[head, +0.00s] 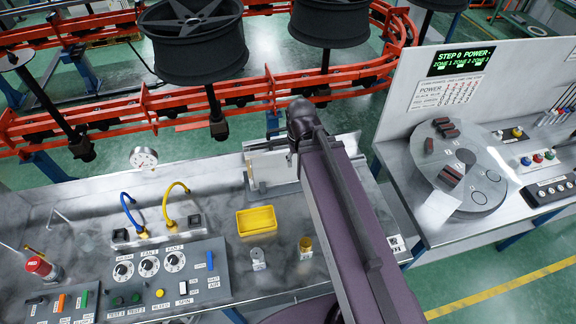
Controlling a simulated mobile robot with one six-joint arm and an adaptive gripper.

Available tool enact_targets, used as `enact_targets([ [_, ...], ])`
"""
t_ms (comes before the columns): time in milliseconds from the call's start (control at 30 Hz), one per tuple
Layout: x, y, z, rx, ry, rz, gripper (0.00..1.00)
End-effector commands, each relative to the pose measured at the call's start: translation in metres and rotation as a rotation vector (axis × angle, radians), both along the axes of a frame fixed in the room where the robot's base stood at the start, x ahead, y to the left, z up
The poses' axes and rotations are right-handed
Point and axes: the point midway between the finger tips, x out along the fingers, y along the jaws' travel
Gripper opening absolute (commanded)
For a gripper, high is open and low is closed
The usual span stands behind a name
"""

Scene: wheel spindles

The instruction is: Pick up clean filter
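Two small cylinders stand on the grey workbench (215,215): a light grey one (257,256) and a yellow-brown one (305,245). Each has a small white label at its front. They look like possible filters, but the label text is too small to read, so I cannot tell which is the clean filter. My arm crosses the view from the lower right up to a dark joint above the back of the bench. Its fingers do not show, and the arm hides part of the bench behind it.
A yellow tray (257,221) sits behind the cylinders. A control panel (150,275) with dials and a blue and a yellow hose are to the left. A round turntable (465,165) stands on the right bench.

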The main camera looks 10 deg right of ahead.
Motion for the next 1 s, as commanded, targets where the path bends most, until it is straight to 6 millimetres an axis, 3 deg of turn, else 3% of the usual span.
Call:
enact_targets([
  [533, 0.0, 0.0, -0.011, 0.0, 0.0, 0.0, 0.62],
  [1000, 0.0, 0.0, -0.079, 0.0, 0.0, 0.0, 0.62],
])
